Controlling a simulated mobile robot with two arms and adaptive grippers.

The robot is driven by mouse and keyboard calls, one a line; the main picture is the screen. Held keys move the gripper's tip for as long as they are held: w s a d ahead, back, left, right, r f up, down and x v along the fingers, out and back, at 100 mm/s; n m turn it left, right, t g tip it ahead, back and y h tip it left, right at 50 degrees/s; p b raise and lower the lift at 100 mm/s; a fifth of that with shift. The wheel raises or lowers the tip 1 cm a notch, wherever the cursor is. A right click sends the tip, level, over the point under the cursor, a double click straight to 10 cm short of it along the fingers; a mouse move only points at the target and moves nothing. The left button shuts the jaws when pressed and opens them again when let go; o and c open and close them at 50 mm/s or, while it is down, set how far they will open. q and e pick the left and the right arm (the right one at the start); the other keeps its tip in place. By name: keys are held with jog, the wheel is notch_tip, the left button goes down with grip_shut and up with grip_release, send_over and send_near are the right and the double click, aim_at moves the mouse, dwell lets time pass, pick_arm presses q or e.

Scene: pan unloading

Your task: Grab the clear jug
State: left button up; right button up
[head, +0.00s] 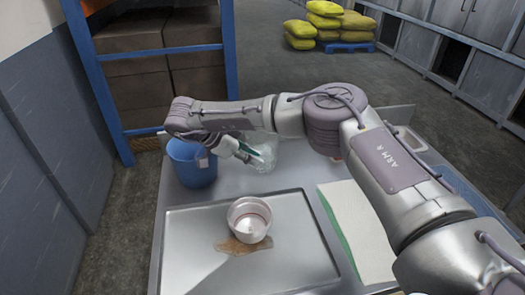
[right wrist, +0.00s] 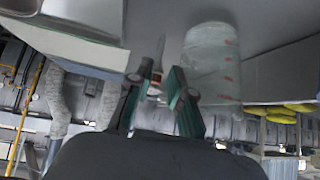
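The clear jug (head: 266,158) stands at the far side of the table in the head view, partly hidden by my right gripper (head: 248,152). The jug looks see-through, and in the right wrist view (right wrist: 212,62) it has red marks on its side. My left gripper is not in view.
A blue bucket (head: 192,170) stands just left of the jug. A metal tray (head: 190,245) in front bears a pinkish pot (head: 250,228) and a brown spill (head: 232,247). A white and green board or cloth (head: 355,225) lies to its right.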

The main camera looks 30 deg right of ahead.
jog(key=x, duration=0.3)
jog(key=shift+d+f, duration=0.2)
jog(key=shift+d, duration=0.05)
jog(key=shift+s+d+f+p, duration=0.2)
jog(key=shift+d+f+p, duration=0.15)
jog(key=shift+p, duration=0.25)
jog(key=p+x, duration=0.1)
jog(key=x, duration=0.2)
jog(key=shift+s+d+f, duration=0.1)
jog(key=shift+d+f, duration=0.1)
jog(key=shift+f, duration=0.1)
jog(key=shift+d+f, duration=0.25)
jog(key=shift+f, duration=0.05)
jog(key=shift+c, duration=0.3)
grip_shut()
